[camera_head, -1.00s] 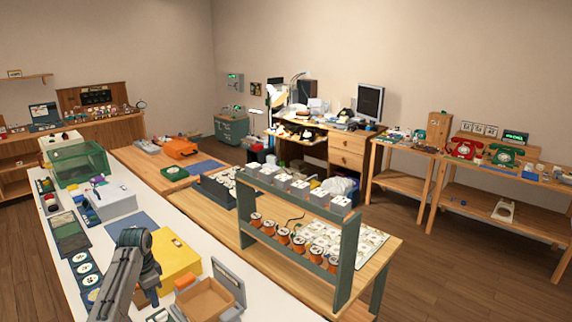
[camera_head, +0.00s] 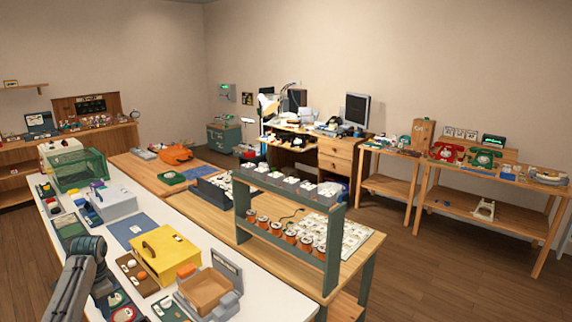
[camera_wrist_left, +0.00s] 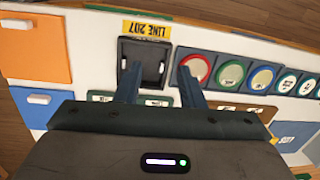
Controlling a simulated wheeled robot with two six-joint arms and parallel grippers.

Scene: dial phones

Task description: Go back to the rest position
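My left arm (camera_head: 80,272) rises from the bottom left of the head view, over the long white table. In the left wrist view my left gripper (camera_wrist_left: 159,72) has its two fingers apart, with nothing between the tips. Beyond the fingertips is a black cradle (camera_wrist_left: 144,60) with a yellow "LINE 207" label (camera_wrist_left: 146,29). A row of discs with a red ring (camera_wrist_left: 194,68), a green ring (camera_wrist_left: 231,73) and a blue ring (camera_wrist_left: 262,79) lies to its right. The fingers partly cover the cradle's lower area. My right gripper does not show.
Telephones (camera_head: 446,152) stand on a far-right table. Wooden floor lies between the tables.

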